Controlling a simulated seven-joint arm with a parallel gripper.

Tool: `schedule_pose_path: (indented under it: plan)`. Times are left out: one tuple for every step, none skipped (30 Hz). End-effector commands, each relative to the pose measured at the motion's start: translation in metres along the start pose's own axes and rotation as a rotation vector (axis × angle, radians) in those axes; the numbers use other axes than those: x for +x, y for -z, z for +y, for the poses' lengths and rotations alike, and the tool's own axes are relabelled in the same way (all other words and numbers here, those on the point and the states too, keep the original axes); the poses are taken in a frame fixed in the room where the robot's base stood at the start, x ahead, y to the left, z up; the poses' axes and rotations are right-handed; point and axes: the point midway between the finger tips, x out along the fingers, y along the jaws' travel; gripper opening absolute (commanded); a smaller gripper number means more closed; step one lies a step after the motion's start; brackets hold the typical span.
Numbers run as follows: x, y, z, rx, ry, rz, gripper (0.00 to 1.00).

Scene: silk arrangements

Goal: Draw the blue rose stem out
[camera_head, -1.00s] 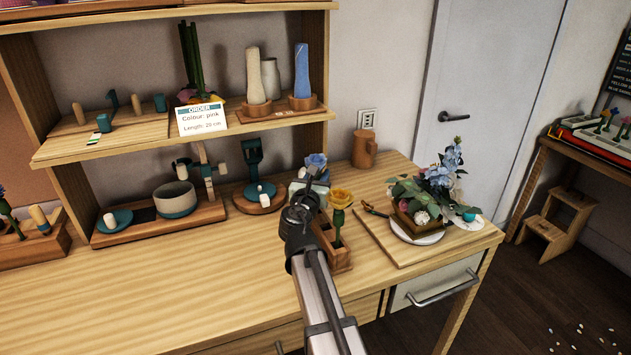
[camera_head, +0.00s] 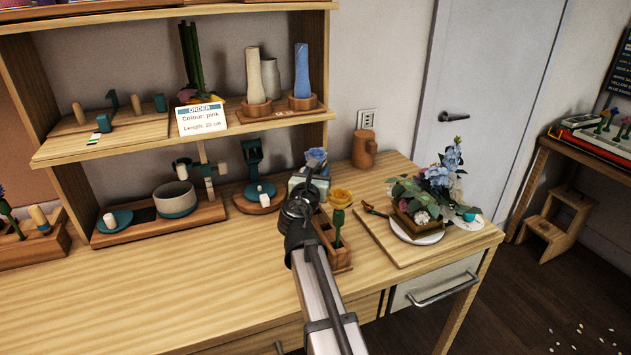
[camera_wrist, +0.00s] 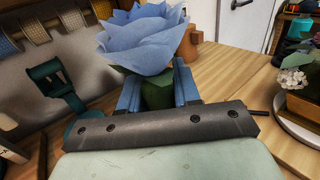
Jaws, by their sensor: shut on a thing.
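The blue rose (camera_head: 316,158) shows just beyond my gripper (camera_head: 311,180) in the head view, above the wooden stem holder (camera_head: 338,250). In the wrist view the blue rose (camera_wrist: 145,35) stands upright, with its green base (camera_wrist: 157,95) between the blue fingers of my gripper (camera_wrist: 158,92). The gripper is shut on the rose just below its bloom. The lower stem is hidden behind the gripper, so I cannot tell how far it sits in the holder. A yellow rose (camera_head: 341,198) stands upright in the holder, close to the right of my gripper.
A wooden board (camera_head: 395,252) with a flower arrangement (camera_head: 437,185) on a white plate lies to the right. A wooden jug (camera_head: 364,150) stands behind. The shelf (camera_head: 130,140) with vases, tools and an order card (camera_head: 202,117) is at left. The front left tabletop (camera_head: 170,290) is clear.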

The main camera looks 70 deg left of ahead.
Motion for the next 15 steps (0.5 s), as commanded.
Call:
schedule_pose_path:
  plan:
    - [0.000,-0.002,0.000,0.001,0.000,0.000,0.00]
    - [0.000,-0.003,0.000,0.001,0.000,0.000,0.00]
    - [0.000,-0.005,0.000,0.001,0.000,0.000,0.00]
    - [0.000,-0.006,0.000,0.001,0.000,-0.001,0.00]
    - [0.000,-0.007,0.000,0.001,0.000,-0.001,0.00]
    - [0.000,-0.008,0.000,0.001,0.000,-0.001,0.00]
    - [0.000,-0.009,0.000,0.001,0.000,-0.001,0.00]
    - [0.000,-0.010,0.000,0.001,0.000,-0.001,0.00]
    - [0.000,-0.011,0.000,0.001,0.000,-0.001,0.00]
    - [0.000,-0.012,0.000,0.000,0.000,-0.001,0.00]
    - [0.000,-0.013,0.000,0.000,0.000,-0.001,0.00]
    - [0.000,-0.014,0.000,0.000,0.000,-0.001,0.00]
    - [0.000,-0.015,0.000,0.000,0.000,0.000,0.00]
    - [0.000,-0.016,0.000,0.001,0.000,0.000,0.00]
    - [0.000,-0.017,0.000,0.001,0.000,0.000,0.00]
